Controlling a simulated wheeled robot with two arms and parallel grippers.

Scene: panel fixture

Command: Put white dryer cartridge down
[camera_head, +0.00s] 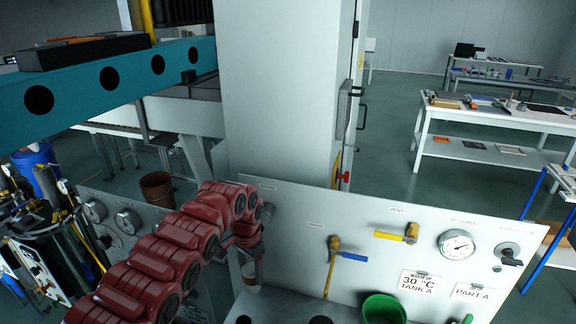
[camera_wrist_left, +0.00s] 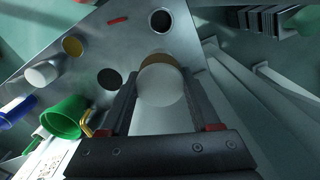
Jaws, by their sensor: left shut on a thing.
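My left gripper (camera_head: 250,268) hangs at the end of my red arm in front of the white panel. The grey shelf (camera_head: 282,303) with round dark holes lies below. Whether the cartridge touches the shelf cannot be told. My right gripper is not in view.
Dark holes (camera_wrist_left: 110,78) and (camera_wrist_left: 161,20) are empty in the shelf. A green cup (camera_head: 384,308), a yellow round piece (camera_wrist_left: 72,46) and a white round piece (camera_wrist_left: 42,73) are nearby. Yellow-handled (camera_head: 395,236) and blue-handled (camera_head: 350,256) valves stick out from the panel.

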